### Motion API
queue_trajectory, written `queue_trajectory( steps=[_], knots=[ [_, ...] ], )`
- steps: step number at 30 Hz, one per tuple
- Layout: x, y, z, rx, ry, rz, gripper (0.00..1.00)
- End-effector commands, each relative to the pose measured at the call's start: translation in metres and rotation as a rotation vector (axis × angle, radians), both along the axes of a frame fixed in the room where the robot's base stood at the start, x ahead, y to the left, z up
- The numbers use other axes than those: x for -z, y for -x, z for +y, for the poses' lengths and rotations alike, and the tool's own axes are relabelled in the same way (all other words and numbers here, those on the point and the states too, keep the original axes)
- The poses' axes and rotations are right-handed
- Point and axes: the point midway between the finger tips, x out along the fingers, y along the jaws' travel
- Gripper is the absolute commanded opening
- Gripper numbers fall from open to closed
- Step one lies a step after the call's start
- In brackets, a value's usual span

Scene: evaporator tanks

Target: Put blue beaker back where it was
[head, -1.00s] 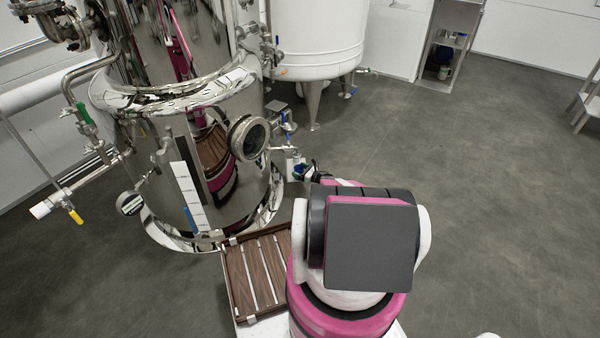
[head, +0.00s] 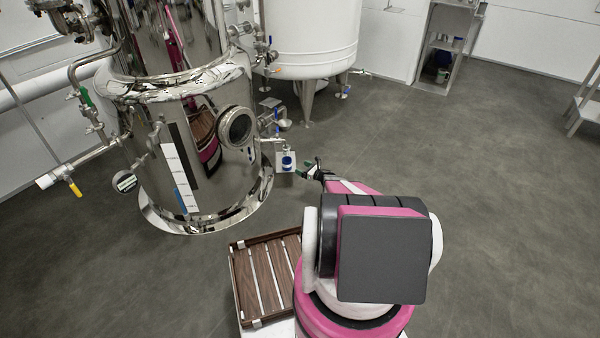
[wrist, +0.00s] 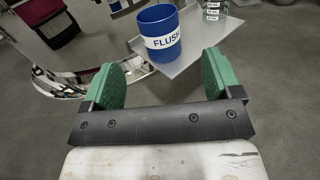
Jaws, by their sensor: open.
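The blue beaker (head: 287,163) has a white band; in the wrist view the blue beaker (wrist: 161,40) reads "FLUSH". It stands upright on a small grey metal shelf (wrist: 196,50) beside the steel tank (head: 160,188). My gripper (head: 310,171) is to the right of the beaker in the head view, with a gap between them. In the wrist view my gripper (wrist: 166,80) shows two green fingers spread wide with nothing between them. The beaker is beyond the fingertips. Its base rests on the shelf.
A clear labelled container (wrist: 214,9) stands on the same shelf, partly cut off. A white tank (head: 310,40) stands behind. Valves and pipes line the steel tank's sides.

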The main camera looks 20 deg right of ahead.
Motion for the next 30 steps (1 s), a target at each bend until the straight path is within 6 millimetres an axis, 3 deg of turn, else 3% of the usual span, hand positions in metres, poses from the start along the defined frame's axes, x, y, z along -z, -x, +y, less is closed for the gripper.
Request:
queue_trajectory(
  steps=[5,11,17,23,30],
  knots=[
    [-0.043,-0.004,0.009,0.131,-0.103,0.119,0.84],
    [-0.116,-0.002,0.018,0.415,-0.384,0.349,0.84],
    [-0.189,0.031,0.031,0.762,-0.811,0.586,0.84],
    [-0.246,0.098,0.056,1.119,-1.307,0.781,0.84],
    [-0.301,0.216,0.112,1.583,-1.897,0.933,0.84]
  ],
)
